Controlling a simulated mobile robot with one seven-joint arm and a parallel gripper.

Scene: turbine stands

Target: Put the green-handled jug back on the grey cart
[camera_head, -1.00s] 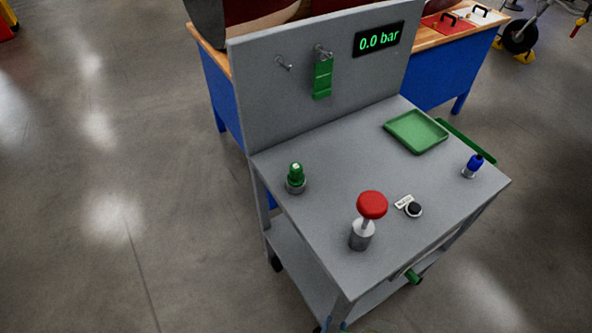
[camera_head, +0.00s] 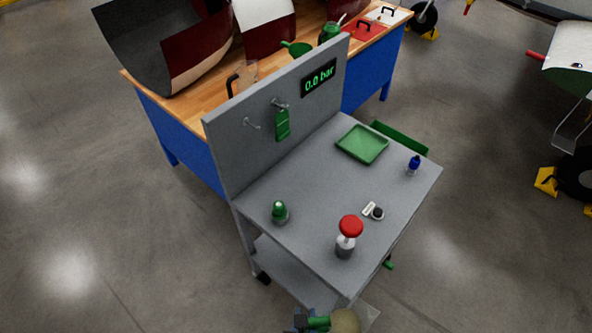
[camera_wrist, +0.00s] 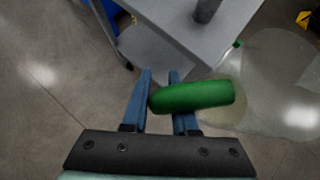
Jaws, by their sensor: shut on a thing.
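The grey cart (camera_head: 315,222) stands in the middle of the head view, with an upright back panel. In the wrist view, its grey top (camera_wrist: 190,25) shows at the top edge. My gripper (camera_head: 310,322) is at the bottom edge of the head view, just off the cart's near corner. In the wrist view, my gripper's blue fingers (camera_wrist: 160,88) are shut on the green handle of the jug (camera_wrist: 270,85). The jug is see-through with something yellowish in it. It also shows partly in the head view (camera_head: 345,321), cut off by the frame edge.
On the cart top are a red-knobbed plunger (camera_head: 349,232), a green-capped fitting (camera_head: 280,212), a green tray (camera_head: 362,144), a blue-capped bottle (camera_head: 413,166) and a small black knob (camera_head: 377,213). The front-left top is fairly clear. A blue workbench (camera_head: 190,140) stands behind.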

